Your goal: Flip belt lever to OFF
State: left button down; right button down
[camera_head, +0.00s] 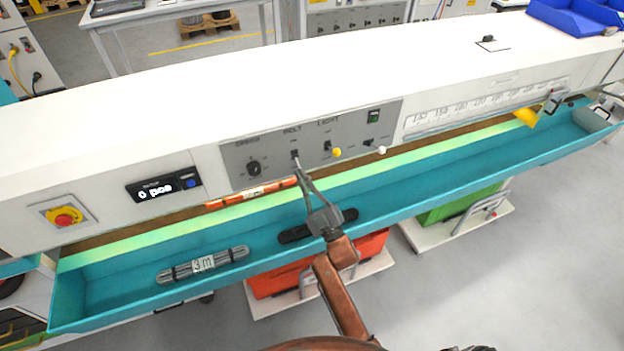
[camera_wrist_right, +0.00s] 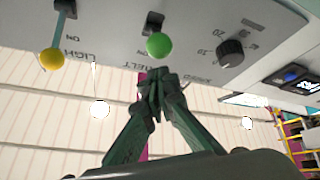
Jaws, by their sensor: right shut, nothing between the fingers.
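The belt lever has a green ball knob (camera_wrist_right: 158,45) and a dark base under the BELT label on the grey control panel (camera_head: 309,142). In the wrist view, upside down, the ball lies on the side of the ON and BELT lettering. In the head view the lever base (camera_head: 294,154) shows, but the ball is not clear, with the fingertips close by. My right gripper (camera_head: 298,165) is shut and empty in front of the panel. Its fingertips (camera_wrist_right: 155,80) are just below the green ball in the wrist view; I cannot tell whether they touch. My left gripper is not in view.
The light lever with a yellow ball (camera_head: 337,152) is beside the belt lever; the speed knob (camera_head: 254,168) is on the other side. A white-balled lever (camera_head: 382,149) is further right. Below runs a teal trough (camera_head: 118,279) holding a grey cable bundle (camera_head: 180,272). An emergency button (camera_head: 64,217) sits left.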

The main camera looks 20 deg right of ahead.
notch_tip(320, 180, up, 4)
jog(key=s+a+f+p, duration=0.1)
jog(key=s+a+p, duration=0.1)
jog(key=p, duration=0.1)
jog(key=s+d+f+b, duration=0.1)
jog(key=s+f, duration=0.5)
jog(key=f, duration=0.1)
jog(key=shift+d+f+b, duration=0.35)
jog(key=shift+f, duration=0.05)
jog(key=shift+d, duration=0.1)
